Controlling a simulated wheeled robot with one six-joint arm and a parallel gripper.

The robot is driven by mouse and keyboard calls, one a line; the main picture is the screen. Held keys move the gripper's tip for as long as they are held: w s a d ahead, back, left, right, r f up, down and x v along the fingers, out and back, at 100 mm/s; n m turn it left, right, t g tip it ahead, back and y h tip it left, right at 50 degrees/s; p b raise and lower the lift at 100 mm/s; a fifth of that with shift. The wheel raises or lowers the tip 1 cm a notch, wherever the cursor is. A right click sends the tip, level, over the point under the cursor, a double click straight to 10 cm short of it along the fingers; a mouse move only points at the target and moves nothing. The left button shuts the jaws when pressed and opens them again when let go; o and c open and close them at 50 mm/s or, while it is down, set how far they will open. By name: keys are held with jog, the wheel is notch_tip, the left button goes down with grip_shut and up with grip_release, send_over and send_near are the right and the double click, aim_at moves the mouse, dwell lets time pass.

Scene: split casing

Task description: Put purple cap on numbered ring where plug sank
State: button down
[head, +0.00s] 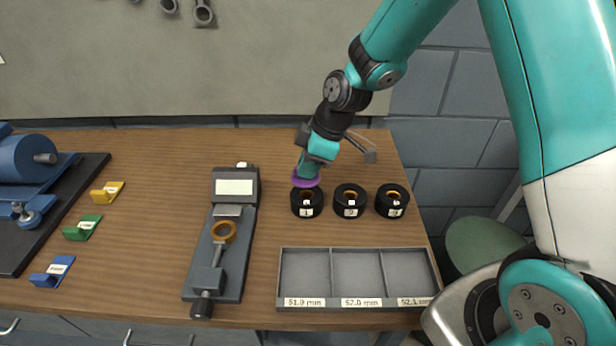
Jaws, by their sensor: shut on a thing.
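The purple cap (300,183) is in my gripper (308,168), which is shut on it. The cap is right above or at the back of the leftmost black ring (307,203); I cannot tell whether they touch. The middle black ring (350,202) and the right black ring (391,201) stand beside it in a row, each with a white number tag and an orange-brown inside. The middle tag seems to read 2; the other numbers are too small to be sure of. I cannot pick out the plug.
A grey tray (331,280) with three empty compartments, labelled 51.9, 52.0 and 52.1 mm, lies in front of the rings. A grey gauge (204,262) holding an orange-brown ring (223,232) is left. Yellow (107,192), green (82,228) and blue (52,271) tagged pieces lie further left.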

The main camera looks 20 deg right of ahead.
aim_at(308, 181)
jog(key=shift+f, duration=2.15)
jog(key=c, duration=1.1)
grip_release()
jog(key=shift+f, duration=0.1)
jog(key=v, duration=1.2)
jog(key=s+a+r+m, duration=0.2)
jog(key=s+a+r, duration=0.1)
jog(key=s, duration=0.4)
jog(key=s+a+r+m+g, duration=0.1)
jog(key=s+a+r+m, duration=0.1)
jog(key=s, duration=0.6)
jog(key=s+a+r+m, duration=0.2)
jog(key=s+a+r, duration=0.2)
jog(key=s, duration=0.4)
jog(key=shift+s+r+m+g+b, duration=0.1)
jog(key=shift+s+m+g+b, duration=0.1)
jog(key=shift+m+g+b, duration=0.15)
